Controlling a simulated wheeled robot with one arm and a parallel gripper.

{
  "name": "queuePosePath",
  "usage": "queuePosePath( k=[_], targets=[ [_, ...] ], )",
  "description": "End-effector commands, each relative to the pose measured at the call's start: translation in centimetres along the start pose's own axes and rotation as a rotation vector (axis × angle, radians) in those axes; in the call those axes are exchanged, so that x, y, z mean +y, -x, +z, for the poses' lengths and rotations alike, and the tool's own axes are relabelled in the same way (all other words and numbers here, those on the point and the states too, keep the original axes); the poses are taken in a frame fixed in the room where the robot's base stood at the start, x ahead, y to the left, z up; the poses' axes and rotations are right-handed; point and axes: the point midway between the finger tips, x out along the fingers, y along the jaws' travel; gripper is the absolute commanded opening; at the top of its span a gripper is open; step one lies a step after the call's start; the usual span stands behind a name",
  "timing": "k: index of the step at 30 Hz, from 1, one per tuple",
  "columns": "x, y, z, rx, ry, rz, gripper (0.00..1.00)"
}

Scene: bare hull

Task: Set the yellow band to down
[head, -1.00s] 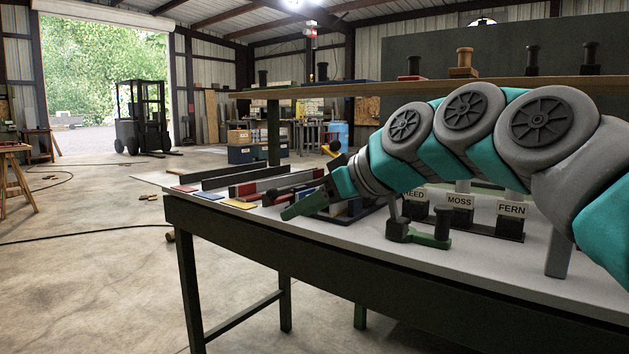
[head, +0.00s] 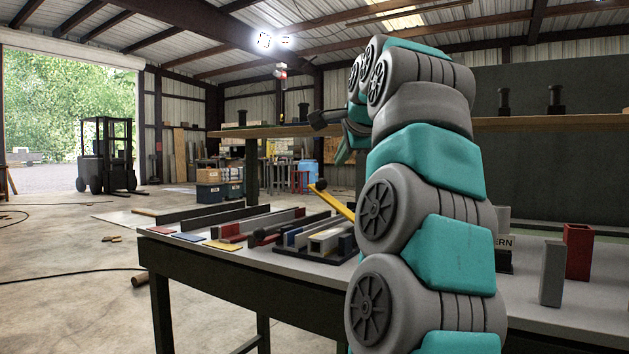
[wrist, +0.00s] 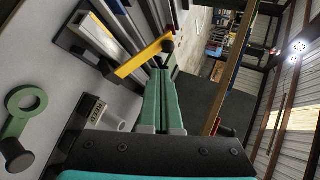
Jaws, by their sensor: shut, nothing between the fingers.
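A yellow bar (head: 337,203) with a black knob (head: 320,185) at its end rises at a slant from the workbench, knob end up and to the left. Its lower end is hidden behind my arm. In the wrist view the yellow bar (wrist: 143,58) stands out from a group of rails, and its knob (wrist: 168,47) appears just beyond my fingertips. My gripper (head: 342,157) is above the bar in the head view, partly hidden by my arm. In the wrist view my gripper (wrist: 160,72) has its green fingers together and empty. I cannot tell whether they touch the knob.
Rails and dark strips (head: 212,214) lie on the workbench left of my arm, with a flat yellow card (head: 222,246). A red block (head: 578,252) and a grey block (head: 552,273) stand at right. A wooden shelf (head: 560,123) runs above. A green ring (wrist: 25,100) shows in the wrist view.

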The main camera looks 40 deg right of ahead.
Motion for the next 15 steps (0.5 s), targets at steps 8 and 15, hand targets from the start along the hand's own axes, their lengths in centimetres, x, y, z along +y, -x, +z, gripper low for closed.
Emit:
queuePosePath(
  k=[8,15],
  targets=[
    [-0.2,-1.1,-0.1,0.009,-0.030,-0.003,0.00],
    [-0.1,-4.6,-0.1,0.008,-0.029,0.001,0.00]
  ],
)
